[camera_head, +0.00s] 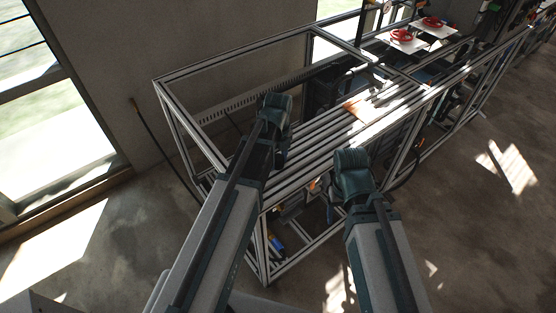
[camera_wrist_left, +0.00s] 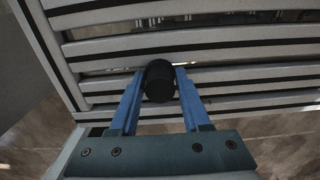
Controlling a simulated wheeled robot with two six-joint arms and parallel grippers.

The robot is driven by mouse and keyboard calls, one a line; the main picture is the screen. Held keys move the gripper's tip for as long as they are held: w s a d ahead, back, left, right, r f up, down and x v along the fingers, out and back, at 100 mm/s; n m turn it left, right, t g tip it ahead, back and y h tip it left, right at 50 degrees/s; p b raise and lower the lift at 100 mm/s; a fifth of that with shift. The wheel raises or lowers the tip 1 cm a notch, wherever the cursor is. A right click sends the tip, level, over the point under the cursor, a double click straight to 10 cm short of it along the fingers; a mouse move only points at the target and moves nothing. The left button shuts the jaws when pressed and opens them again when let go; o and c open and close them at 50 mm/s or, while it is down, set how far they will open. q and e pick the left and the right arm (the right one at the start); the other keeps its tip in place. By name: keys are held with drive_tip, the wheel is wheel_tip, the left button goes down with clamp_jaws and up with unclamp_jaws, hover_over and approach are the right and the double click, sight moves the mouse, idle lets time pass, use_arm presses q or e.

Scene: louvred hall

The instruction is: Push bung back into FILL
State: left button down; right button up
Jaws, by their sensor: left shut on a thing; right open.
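The bung, a short black cylinder (camera_wrist_left: 160,84), is between the two blue fingertips of my left gripper (camera_wrist_left: 159,74) in the left wrist view. The gripper is shut on it, above the pale slats of a metal frame. In the head view my left gripper (camera_head: 280,160) is at the frame's left part, and the bung cannot be made out there. My right gripper (camera_head: 331,212) is open by the frame's near side, its fingers small and dark. I cannot make out any opening marked FILL in either view.
A frame of metal profiles (camera_head: 320,113) with a slatted top runs to the upper right. A brown flat piece (camera_head: 357,108) lies on the slats. Two red coiled things (camera_head: 403,35) lie on white plates farther back. Bare concrete floor (camera_head: 470,230) is at the right.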

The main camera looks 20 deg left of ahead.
sight(279, 157)
use_arm(q)
drive_tip(key=shift+r, duration=0.15)
drive_tip(key=shift+r+p, duration=0.15)
drive_tip(key=shift+p, duration=0.2)
drive_tip(key=shift+r, duration=0.1)
wheel_tip(279, 157, up, 4)
drive_tip(key=p, duration=0.4)
drive_tip(key=shift+r, duration=0.15)
drive_tip(key=shift+f, duration=0.2)
drive_tip(key=shift+d, duration=0.1)
